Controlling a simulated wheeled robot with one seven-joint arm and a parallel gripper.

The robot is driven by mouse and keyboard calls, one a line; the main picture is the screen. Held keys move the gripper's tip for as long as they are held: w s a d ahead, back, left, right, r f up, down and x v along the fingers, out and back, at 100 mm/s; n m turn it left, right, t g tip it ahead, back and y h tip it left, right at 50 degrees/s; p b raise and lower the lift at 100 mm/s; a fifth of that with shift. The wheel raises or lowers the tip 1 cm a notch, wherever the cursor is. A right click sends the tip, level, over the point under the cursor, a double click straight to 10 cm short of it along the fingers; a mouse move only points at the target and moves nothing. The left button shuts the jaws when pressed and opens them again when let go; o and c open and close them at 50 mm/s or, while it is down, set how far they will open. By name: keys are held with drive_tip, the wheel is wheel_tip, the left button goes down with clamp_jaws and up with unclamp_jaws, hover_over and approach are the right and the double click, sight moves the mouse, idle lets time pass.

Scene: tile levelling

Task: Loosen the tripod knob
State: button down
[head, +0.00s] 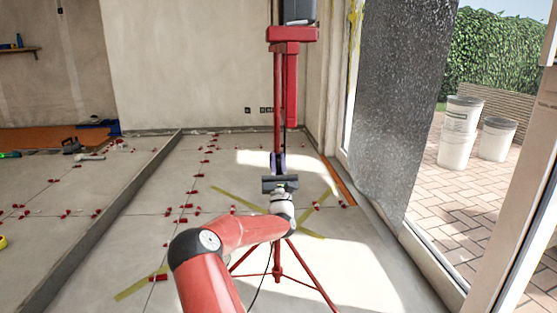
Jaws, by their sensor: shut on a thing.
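The red tripod (278,100) stands upright in front of me in the head view, its legs spread on the tiled floor. A red carriage with a dark device (299,12) is at its top, cut by the frame edge. My gripper (278,158) is at the tripod's column, below the red carriage. Its bluish fingers are shut at the column, around the spot of the tripod knob. The knob itself is hidden by the fingers and the gripper body. My arm covers part of the lower tripod.
Red levelling clips (185,209) dot the tile joints, and yellow tape (235,198) marks the floor around the tripod. A raised strip (100,222) runs along the left. Tools lie far left.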

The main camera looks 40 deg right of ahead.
sight(279, 172)
drive_tip(key=shift+w+f, duration=0.15)
drive_tip(key=shift+f, duration=0.35)
drive_tip(key=c, duration=1.4)
unclamp_jaws()
drive_tip(key=shift+o, duration=0.2)
drive_tip(key=shift+d, duration=0.15)
drive_tip(key=shift+r, duration=0.1)
drive_tip(key=v, duration=0.8)
drive_tip(key=shift+r, duration=0.1)
